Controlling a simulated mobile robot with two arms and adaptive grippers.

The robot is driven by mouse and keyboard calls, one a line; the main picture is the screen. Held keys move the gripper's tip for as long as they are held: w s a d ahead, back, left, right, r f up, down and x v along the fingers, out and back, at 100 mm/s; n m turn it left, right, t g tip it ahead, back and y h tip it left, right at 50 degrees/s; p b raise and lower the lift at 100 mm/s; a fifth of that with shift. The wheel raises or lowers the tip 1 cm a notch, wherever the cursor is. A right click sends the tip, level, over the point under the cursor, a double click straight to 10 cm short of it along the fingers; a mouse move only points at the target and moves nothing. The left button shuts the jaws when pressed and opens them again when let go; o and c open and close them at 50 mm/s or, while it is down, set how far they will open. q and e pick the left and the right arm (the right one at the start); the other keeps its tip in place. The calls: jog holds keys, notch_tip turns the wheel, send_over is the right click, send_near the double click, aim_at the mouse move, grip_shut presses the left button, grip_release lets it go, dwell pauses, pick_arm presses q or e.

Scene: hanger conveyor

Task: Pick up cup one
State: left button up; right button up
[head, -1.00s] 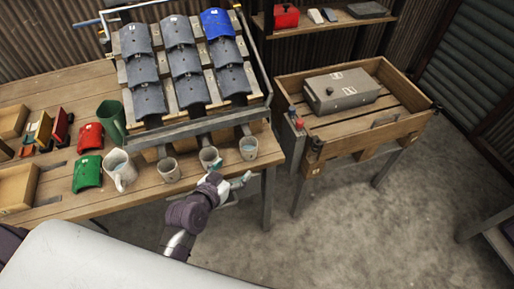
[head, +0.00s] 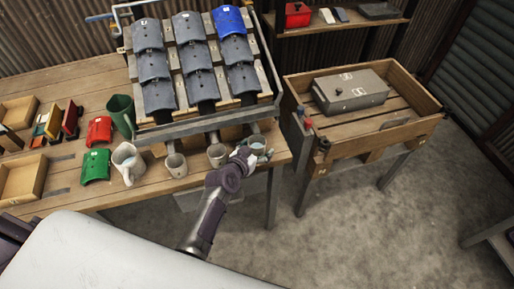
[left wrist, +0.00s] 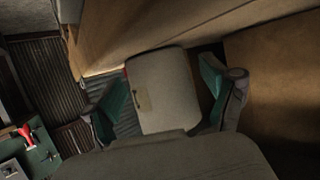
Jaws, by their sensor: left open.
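Three small pale cups stand along the front edge of the wooden table: a left cup (head: 176,164), a middle cup (head: 217,154) and a right cup (head: 257,144). No label tells me which is cup one. My left gripper (head: 257,158) is open at the right cup, partly covering its lower front. In the left wrist view, a pale cup (left wrist: 160,92) sits between the two spread teal fingers of the left gripper (left wrist: 160,82), with a small tan mark on its side. Gaps show beside the fingers; I cannot confirm contact. My right gripper is not in view.
A white pitcher (head: 128,162) stands left of the cups, near green (head: 96,167) and red (head: 99,130) curved tiles. A sloped rack (head: 210,123) of tiles rises close behind the cups. A wooden bench (head: 400,125) with a grey case stands right. Open floor lies in front.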

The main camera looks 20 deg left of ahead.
pick_arm(q)
jog(key=c, duration=1.3)
jog(key=shift+r, duration=0.2)
